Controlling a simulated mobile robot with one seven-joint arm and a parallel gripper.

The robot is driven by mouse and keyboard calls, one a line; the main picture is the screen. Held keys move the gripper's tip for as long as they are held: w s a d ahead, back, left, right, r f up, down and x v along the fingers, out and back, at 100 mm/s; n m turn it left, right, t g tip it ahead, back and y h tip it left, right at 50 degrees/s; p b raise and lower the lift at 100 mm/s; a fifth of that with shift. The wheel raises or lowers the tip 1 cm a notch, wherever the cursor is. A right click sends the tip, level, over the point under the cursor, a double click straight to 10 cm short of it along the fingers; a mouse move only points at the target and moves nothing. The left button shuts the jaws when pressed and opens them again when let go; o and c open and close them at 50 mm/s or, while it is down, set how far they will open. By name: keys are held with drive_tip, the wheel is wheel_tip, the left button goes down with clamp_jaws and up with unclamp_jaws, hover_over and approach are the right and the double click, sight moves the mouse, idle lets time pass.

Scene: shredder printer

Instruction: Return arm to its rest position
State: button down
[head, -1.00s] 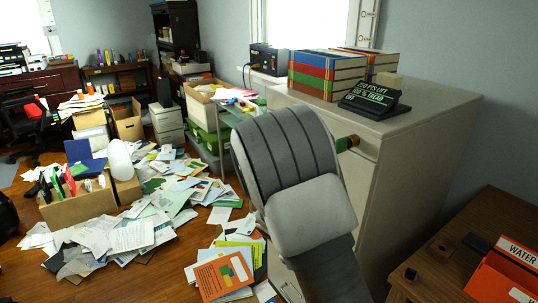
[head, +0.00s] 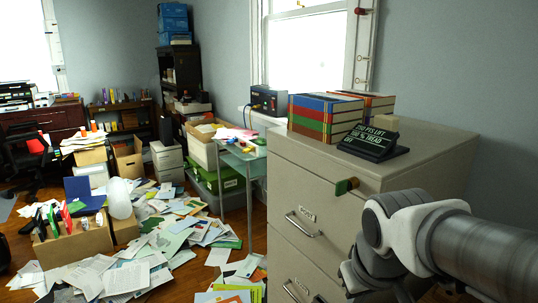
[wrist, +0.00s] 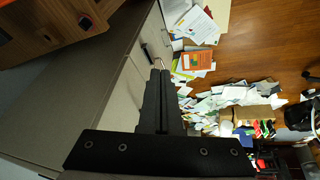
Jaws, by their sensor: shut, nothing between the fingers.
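My arm reaches in from the right edge of the head view, with its grey and white links in front of the beige filing cabinet (head: 300,180). My gripper's fingers lie out of the head view. In the wrist view my gripper (wrist: 160,75) shows as two dark fingers pressed together with nothing between them. Beyond the fingertips are the cabinet's front face with a drawer handle, and the paper-strewn floor. I cannot tell the exact gap between the fingertips and the cabinet.
Books (head: 320,118) and a black sign (head: 370,142) stand on the cabinet top. Papers (head: 150,245) cover much of the wood floor. A cardboard box (head: 75,240) stands at left. A wooden surface (wrist: 45,30) shows at the wrist view's upper left.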

drive_tip(key=s+r+m+t+p, duration=0.1)
drive_tip(key=s+r+m+p, duration=0.1)
drive_tip(key=s+r, duration=0.4)
wheel_tip(320, 180, up, 18)
drive_tip(key=p, duration=1.9)
drive_tip(key=shift+s+a, duration=0.2)
drive_tip(key=shift+s, duration=0.25)
